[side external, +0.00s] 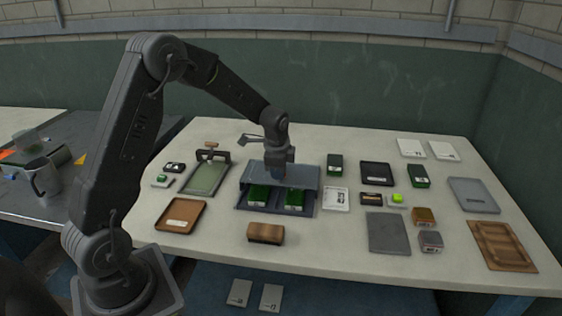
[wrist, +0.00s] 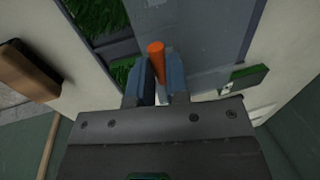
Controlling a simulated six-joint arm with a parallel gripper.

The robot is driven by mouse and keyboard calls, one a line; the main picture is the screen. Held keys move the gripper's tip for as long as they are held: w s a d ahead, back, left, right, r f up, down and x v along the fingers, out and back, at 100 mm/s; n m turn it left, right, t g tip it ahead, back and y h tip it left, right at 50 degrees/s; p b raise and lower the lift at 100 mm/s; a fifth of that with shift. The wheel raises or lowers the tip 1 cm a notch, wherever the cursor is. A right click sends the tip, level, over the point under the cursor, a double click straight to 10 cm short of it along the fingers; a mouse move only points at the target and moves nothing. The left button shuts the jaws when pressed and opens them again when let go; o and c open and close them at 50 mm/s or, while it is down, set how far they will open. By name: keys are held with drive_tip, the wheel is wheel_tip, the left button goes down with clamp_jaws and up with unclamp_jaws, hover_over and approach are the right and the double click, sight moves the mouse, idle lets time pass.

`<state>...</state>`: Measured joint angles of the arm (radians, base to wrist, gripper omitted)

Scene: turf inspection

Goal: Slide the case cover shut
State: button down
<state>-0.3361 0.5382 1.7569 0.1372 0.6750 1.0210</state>
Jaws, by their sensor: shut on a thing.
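The case (side external: 317,205) is a blue-grey tray on the table, with green turf pieces (side external: 258,194) showing in its front part. Its grey-blue cover (side external: 306,174) lies over the back part, so the case is partly open. In the wrist view the cover (wrist: 208,40) is a smooth grey panel beside the turf (wrist: 98,15). My gripper (side external: 278,177) is at the cover, above the case. In the wrist view its fingers (wrist: 160,84) are shut on an orange peg-like handle (wrist: 156,60) by the cover's edge. The handle's lower part is hidden.
A brown wooden block (side external: 266,233) lies just in front of the case. A green turf tray (side external: 207,178) is to the left, and a white label card (side external: 336,198) to the right. Several boxes and plates fill the right side. Bare table shows around the tan tray (side external: 182,214).

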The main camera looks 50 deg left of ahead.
drive_tip(key=s+d, duration=0.5)
drive_tip(key=c, duration=1.1)
unclamp_jaws()
wheel_tip(320, 180, up, 14)
drive_tip(key=s+d, duration=0.2)
drive_tip(key=shift+f, duration=0.2)
drive_tip(key=s+d+r+n+t, duration=0.2)
drive_tip(key=s+d+n, duration=0.2)
drive_tip(key=s, duration=0.5)
drive_tip(key=s+d+r+n+t+h, duration=0.1)
drive_tip(key=s+d+r+n+t, duration=0.1)
drive_tip(key=s+d+n, duration=0.3)
drive_tip(key=s+d, duration=0.1)
drive_tip(key=s, duration=0.3)
drive_tip(key=shift+s+d+h, duration=0.15)
drive_tip(key=shift+s+h, duration=0.05)
drive_tip(key=shift+h, duration=0.1)
